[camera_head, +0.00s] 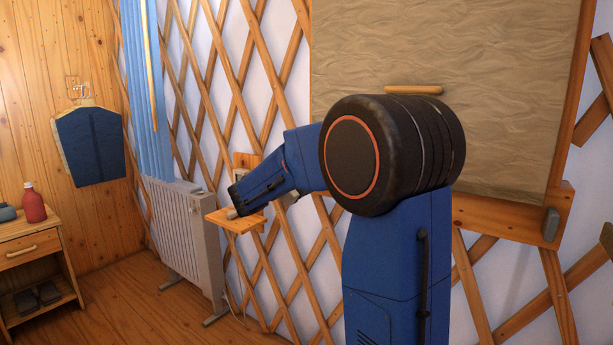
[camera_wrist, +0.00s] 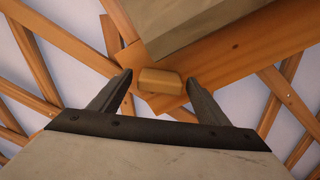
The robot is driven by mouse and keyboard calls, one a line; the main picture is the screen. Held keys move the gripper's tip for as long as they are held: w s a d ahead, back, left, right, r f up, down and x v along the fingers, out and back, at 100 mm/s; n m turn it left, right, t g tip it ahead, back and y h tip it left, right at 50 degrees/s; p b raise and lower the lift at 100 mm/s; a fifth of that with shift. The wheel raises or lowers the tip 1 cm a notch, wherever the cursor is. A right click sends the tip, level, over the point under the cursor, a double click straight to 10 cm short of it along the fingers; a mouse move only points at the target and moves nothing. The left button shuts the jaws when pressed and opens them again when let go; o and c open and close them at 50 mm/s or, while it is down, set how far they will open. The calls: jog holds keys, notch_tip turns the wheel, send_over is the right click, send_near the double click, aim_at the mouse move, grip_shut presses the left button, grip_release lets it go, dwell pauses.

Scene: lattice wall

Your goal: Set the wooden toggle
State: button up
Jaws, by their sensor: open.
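In the wrist view, a small light-brown wooden block (camera_wrist: 160,80), which looks like the toggle, sits on a wooden rail (camera_wrist: 235,50) at the lower corner of a greyish-tan felt panel (camera_wrist: 180,18). My gripper (camera_wrist: 159,77) is open, with one dark finger on each side of the block and visible gaps between. Whether it touches the block's surface I cannot tell.
A small grey piece (camera_head: 550,224) is on the rail's right end. At left are a small wooden shelf (camera_head: 245,221), a white radiator (camera_head: 185,225), a blue curtain (camera_head: 148,90) and a cabinet (camera_head: 35,250) with a red bottle (camera_head: 34,205).

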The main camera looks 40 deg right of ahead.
jog(key=shift+w+d, duration=0.1)
jog(key=shift+d, duration=0.15)
jog(key=c, duration=1.1)
jog(key=shift+n, duration=0.3)
jog(key=shift+s+r+n, duration=0.1)
jog(key=shift+r+n, duration=0.15)
jog(key=shift+n, duration=1.1)
jog(key=shift+s+r+n, duration=0.1)
jog(key=shift+r+n, duration=0.15)
jog(key=shift+n, duration=1.1)
jog(key=o, duration=1.1)
